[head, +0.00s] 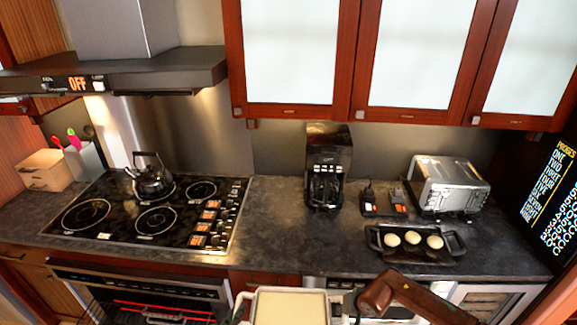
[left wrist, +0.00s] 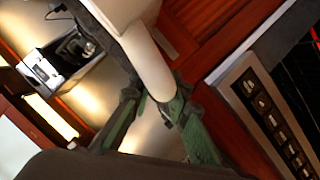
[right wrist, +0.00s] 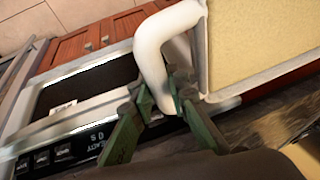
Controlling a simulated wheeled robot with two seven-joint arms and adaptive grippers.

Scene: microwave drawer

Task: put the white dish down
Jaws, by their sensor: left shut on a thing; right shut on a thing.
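The white dish (head: 290,291) is at the bottom centre of the head view, in front of the counter's front edge, with a flat pale-yellow filling. Its lower part is cut off by the frame. My left gripper (head: 239,308) is shut on the handle at the dish's left side; the left wrist view shows that white handle (left wrist: 149,66) between the green fingers. My right gripper (right wrist: 160,105) is shut on the other curved white handle (right wrist: 150,50) in the right wrist view. The dish is held between both grippers.
The dark counter (head: 285,240) has a clear stretch behind the dish. A cooktop (head: 150,215) with a kettle (head: 150,178) is left. A coffee maker (head: 327,165), a toaster (head: 450,183) and a black tray (head: 418,256) with three pale round pieces stand right. An oven (head: 140,295) is below the cooktop.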

